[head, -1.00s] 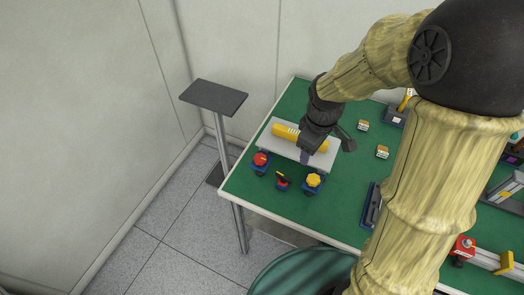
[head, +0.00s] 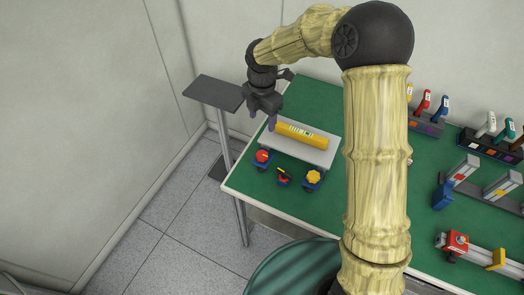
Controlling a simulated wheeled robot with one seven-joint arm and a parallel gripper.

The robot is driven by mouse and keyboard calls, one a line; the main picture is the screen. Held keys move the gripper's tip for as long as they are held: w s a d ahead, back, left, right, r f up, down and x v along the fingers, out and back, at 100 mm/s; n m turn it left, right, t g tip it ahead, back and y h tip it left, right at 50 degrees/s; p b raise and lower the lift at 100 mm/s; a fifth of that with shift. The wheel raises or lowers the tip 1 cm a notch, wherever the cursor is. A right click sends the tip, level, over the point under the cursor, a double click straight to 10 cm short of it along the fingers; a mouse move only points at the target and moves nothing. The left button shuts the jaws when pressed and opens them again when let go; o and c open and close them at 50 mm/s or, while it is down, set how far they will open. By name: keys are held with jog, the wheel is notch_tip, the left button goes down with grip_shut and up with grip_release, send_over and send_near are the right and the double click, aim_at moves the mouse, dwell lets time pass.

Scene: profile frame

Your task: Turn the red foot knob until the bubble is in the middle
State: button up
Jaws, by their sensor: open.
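The red foot knob (head: 262,156) stands on a blue foot at the front left corner of a grey plate (head: 318,156). A yellow spirit level (head: 317,140) lies on the plate. Its vial (head: 300,130) shows pale green with dark marks; the bubble is too small to place. A yellow knob (head: 313,177) is on the front right foot. My gripper (head: 263,119) is open and empty, fingers pointing down, above and behind the red knob, near the level's left end. It appears apart from both.
A small red part with a black lever (head: 284,175) sits between the two knobs. A dark stand (head: 214,92) rises beside the green table (head: 240,183) on the left. Racks of coloured handles (head: 428,118) and grey fixtures (head: 466,174) fill the right side.

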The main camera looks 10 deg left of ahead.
aim_at(262, 154)
jog(key=shift+f, duration=0.15)
notch_tip(262, 154, down, 17)
jog(key=p, duration=0.3)
dwell(0.3)
jog(key=c, duration=1)
